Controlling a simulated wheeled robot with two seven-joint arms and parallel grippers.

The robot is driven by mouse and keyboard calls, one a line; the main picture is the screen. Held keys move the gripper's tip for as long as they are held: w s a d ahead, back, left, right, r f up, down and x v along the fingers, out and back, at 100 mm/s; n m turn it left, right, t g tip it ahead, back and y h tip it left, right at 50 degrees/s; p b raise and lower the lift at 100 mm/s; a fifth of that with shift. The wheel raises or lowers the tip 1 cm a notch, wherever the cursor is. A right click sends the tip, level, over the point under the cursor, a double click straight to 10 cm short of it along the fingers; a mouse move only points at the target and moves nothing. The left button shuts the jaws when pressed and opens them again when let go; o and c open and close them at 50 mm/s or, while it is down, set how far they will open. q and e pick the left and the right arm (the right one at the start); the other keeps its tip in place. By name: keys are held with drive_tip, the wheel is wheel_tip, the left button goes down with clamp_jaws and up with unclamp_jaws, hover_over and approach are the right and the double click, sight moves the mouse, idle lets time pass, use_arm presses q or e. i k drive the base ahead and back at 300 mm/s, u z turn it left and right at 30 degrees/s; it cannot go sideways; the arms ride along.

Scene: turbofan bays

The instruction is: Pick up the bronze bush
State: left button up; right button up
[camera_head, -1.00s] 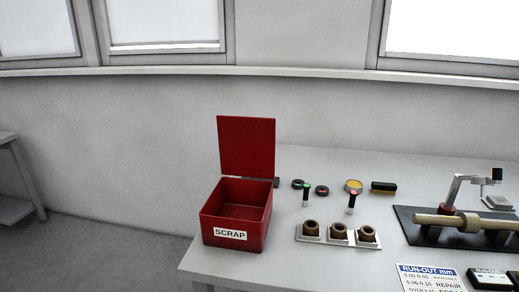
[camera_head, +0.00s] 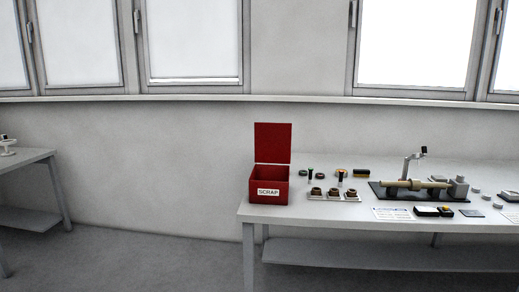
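Three small brown ring-shaped pieces stand in a row on a pale holder (camera_head: 325,198) at the table's front left: a left one (camera_head: 316,190), a middle one (camera_head: 333,191) and a right one (camera_head: 350,194). They look like bushes. At this size I cannot tell which is bronze. A tan shaft (camera_head: 415,185) lies across a dark fixture base, with a wider collar part near its middle. Neither of my grippers is in view.
An open red SCRAP box (camera_head: 268,185) stands at the left end of the grey table (camera_head: 300,218). Another table (camera_head: 30,160) stands far left. Floor in front is clear.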

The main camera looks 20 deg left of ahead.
sight(316, 190)
drive_tip(key=u, duration=1.3)
drive_tip(key=i, duration=5.8)
drive_tip(key=z, duration=4.5)
drive_tip(key=i, duration=0.95)
drive_tip(key=u, duration=2.15)
